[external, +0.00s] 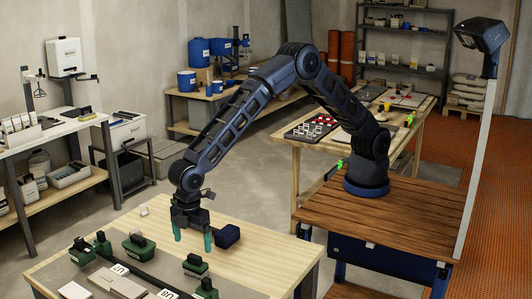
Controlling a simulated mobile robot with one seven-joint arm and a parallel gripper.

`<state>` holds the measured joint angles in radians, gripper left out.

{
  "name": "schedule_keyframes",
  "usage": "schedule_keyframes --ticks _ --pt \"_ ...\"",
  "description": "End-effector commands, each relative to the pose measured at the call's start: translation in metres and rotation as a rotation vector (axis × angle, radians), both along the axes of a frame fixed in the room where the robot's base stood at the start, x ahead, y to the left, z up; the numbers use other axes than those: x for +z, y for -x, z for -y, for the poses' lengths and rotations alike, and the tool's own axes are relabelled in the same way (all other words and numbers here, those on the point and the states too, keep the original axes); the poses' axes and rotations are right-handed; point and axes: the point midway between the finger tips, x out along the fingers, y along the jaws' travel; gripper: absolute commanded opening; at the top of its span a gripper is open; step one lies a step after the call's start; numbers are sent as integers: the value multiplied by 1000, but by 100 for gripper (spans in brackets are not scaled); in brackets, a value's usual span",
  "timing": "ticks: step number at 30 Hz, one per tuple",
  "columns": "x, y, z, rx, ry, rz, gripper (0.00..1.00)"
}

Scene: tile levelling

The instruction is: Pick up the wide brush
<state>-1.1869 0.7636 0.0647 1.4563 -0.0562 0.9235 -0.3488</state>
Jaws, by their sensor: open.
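My gripper (193,246) points down above the wooden worktable (258,262) at the front. Its two teal fingers are apart, with nothing visible between them. A dark blue block-like thing (228,237) shows just right of the fingers; I cannot tell whether it rests on the table. Several green pieces with dark tops stand on the table, among them one at the middle (139,245), one nearer the gripper (195,266) and one at the left (82,252). I cannot tell which thing, if any, is the wide brush.
Flat pale pieces (116,283) and small number cards (121,269) lie near the table's front. A small white card (144,210) stands at the back left. Bare wood lies right of the green pieces. Another table (285,150) with trays stands behind my arm.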

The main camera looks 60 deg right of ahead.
Motion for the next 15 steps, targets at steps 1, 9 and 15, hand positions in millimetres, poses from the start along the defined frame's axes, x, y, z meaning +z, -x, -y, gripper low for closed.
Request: schedule_keyframes --ticks 1,9,15 --pt "-5 0 0 0 1 -1 94" --pt "-41 0 1 -1 1 0 94" --pt "-55 0 1 -1 1 0 94"
